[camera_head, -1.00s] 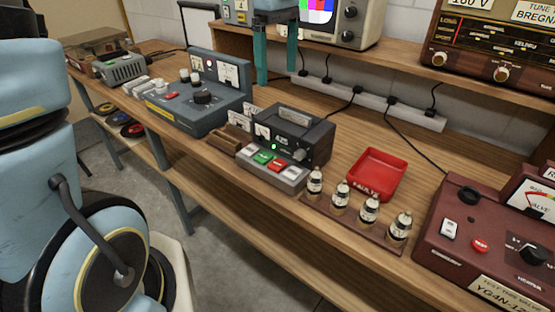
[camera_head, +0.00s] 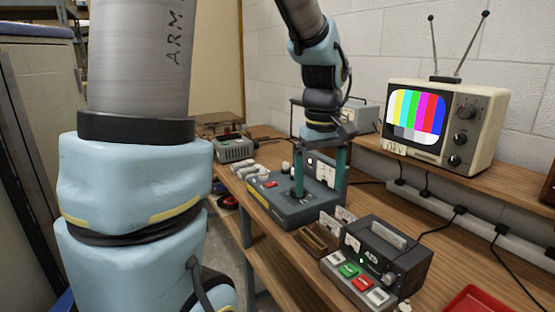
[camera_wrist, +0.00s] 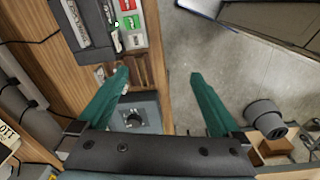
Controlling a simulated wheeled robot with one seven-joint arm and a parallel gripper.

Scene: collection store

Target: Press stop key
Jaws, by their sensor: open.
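A small dark grey device (camera_head: 385,252) with a dial and a top handle stands on the bench. A key row in front of it has a green key (camera_head: 348,270), a red key (camera_head: 362,283) and white keys at both ends. Labels are too small to read, so I cannot tell which is marked stop. The wrist view shows the red key (camera_wrist: 128,5) and green key (camera_wrist: 131,22) at the top edge. My gripper (camera_head: 319,188) is open and empty, with green fingers pointing down by a larger blue-grey device (camera_head: 290,210). It is left of and behind the key row, apart from it.
A television (camera_head: 440,125) with colour bars stands on the raised shelf (camera_head: 400,165) at the right. A red tray (camera_head: 475,302) shows at the lower right. A power strip (camera_head: 480,225) with cables runs along the wall side. Open floor (camera_wrist: 215,60) lies beside the bench.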

